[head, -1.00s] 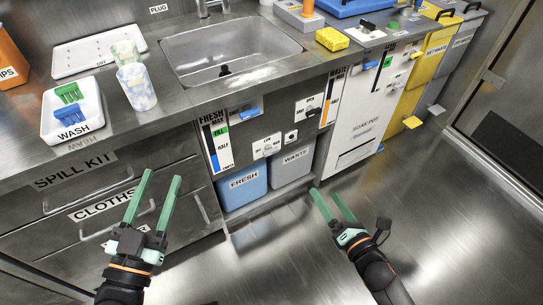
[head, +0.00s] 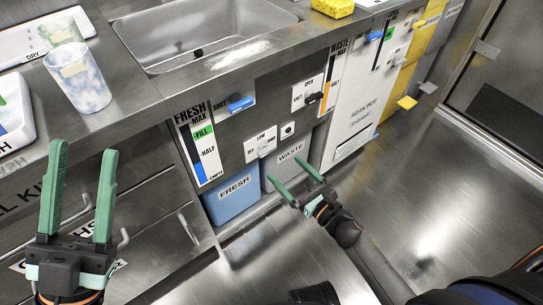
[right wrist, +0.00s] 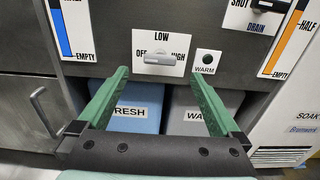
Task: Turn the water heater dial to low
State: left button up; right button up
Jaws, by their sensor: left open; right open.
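The water heater dial (head: 267,147) is a small grey knob on a white plate marked OFF, LOW and HIGH, on the panel under the sink. It also shows in the right wrist view (right wrist: 158,58), its handle lying roughly level below LOW; which mark it points to I cannot tell. My right gripper (head: 287,171) is open and empty, in front of the panel and apart from the dial. In the right wrist view its fingertips (right wrist: 158,75) frame the dial from just below. My left gripper (head: 84,150) is open and empty in front of the drawers at left.
A round WARM indicator (right wrist: 208,58) sits right of the dial. The blue FRESH bin (head: 233,194) and grey WASTE bin (head: 290,160) stand below it. A blue SHUT handle (head: 241,102) and a dark drain handle (head: 314,98) stick out above. The floor at right is clear.

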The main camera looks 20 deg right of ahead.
aim_at(269, 152)
jog(key=b+x, duration=0.1)
jog(key=x, duration=0.6)
jog(key=shift+w, duration=0.15)
jog(key=shift+c, duration=0.2)
jog(key=c, duration=1.3)
